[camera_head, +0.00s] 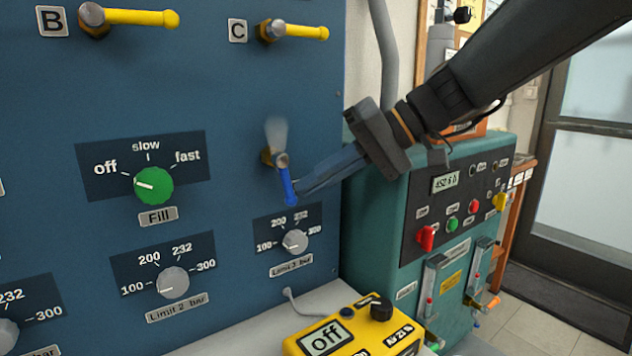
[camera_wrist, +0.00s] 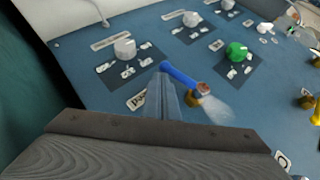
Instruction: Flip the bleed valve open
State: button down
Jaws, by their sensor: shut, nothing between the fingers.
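The bleed valve has a blue lever (camera_head: 287,182) on a brass body (camera_head: 267,157), at the right part of the blue panel. The lever points down and slightly right in the head view. A pale, misty plume rises just above the valve. In the wrist view the blue lever (camera_wrist: 179,74) runs up and left from the brass fitting, and the plume shows at its lower right. My gripper (camera_head: 300,189) is shut and empty. Its tips are right beside the lever's lower part, on its right; I cannot tell if they touch. A label by the valve is partly hidden by my fingers.
A green Fill knob (camera_head: 154,185) and a grey Limit 3 knob (camera_head: 295,241) are on the panel nearby. Yellow levers B (camera_head: 130,17) and C (camera_head: 300,31) stick out above. A yellow meter (camera_head: 350,332) lies below. A teal cabinet (camera_head: 385,215) stands right.

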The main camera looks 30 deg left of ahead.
jog(key=v, duration=0.7)
jog(key=shift+d+r, duration=0.25)
jog(key=shift+d, duration=0.05)
jog(key=shift+w, duration=0.1)
